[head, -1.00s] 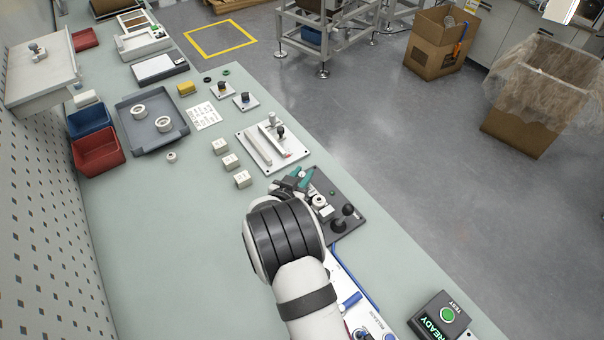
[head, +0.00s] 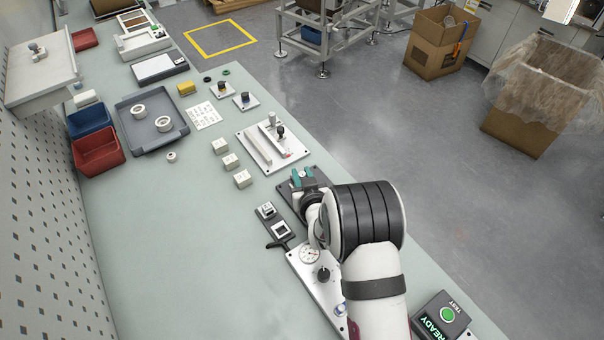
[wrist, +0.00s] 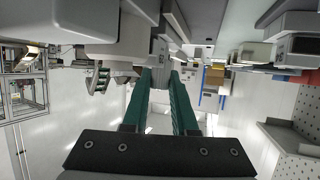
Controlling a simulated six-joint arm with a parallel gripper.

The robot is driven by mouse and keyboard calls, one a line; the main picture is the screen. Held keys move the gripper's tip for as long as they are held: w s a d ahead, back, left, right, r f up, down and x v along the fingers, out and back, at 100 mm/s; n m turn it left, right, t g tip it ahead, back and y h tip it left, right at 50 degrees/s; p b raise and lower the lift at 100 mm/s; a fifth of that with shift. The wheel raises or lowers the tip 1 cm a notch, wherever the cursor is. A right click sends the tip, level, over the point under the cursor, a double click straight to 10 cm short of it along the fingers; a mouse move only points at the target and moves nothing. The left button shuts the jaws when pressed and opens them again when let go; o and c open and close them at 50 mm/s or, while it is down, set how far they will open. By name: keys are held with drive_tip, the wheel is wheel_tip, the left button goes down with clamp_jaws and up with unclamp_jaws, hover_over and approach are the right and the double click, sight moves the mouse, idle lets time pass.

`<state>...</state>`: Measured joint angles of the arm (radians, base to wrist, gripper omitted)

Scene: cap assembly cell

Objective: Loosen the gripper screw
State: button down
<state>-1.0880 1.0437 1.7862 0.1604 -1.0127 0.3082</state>
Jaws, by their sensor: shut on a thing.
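My gripper (head: 304,178) is at the dark fixture plate (head: 288,198), low over the right side of the bench. Its teal fingers show in the wrist view (wrist: 165,100), pointing up the picture and close together. They are shut on a grey ribbed part (wrist: 163,54) at their tips. I cannot tell for sure whether this part is the gripper screw, or how far it has turned. My wrist and arm hide most of the plate in the head view.
A white panel with a dial gauge (head: 309,254) and a black knob (head: 323,273) lies nearer me. Three white blocks (head: 231,161) and a white fixture (head: 262,139) stand beyond. A READY box (head: 440,319) is at the front right. The bench's left middle (head: 170,240) is clear.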

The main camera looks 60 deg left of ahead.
drive_tip(key=shift+n+g+y, duration=0.5)
drive_tip(key=shift+n+g, duration=0.6)
drive_tip(key=shift+r, duration=0.1)
drive_tip(key=c, duration=0.7)
unclamp_jaws()
drive_tip(key=v, duration=1.5)
drive_tip(key=shift+d+r, duration=0.2)
drive_tip(key=shift+d, duration=0.1)
drive_tip(key=shift+w, duration=0.1)
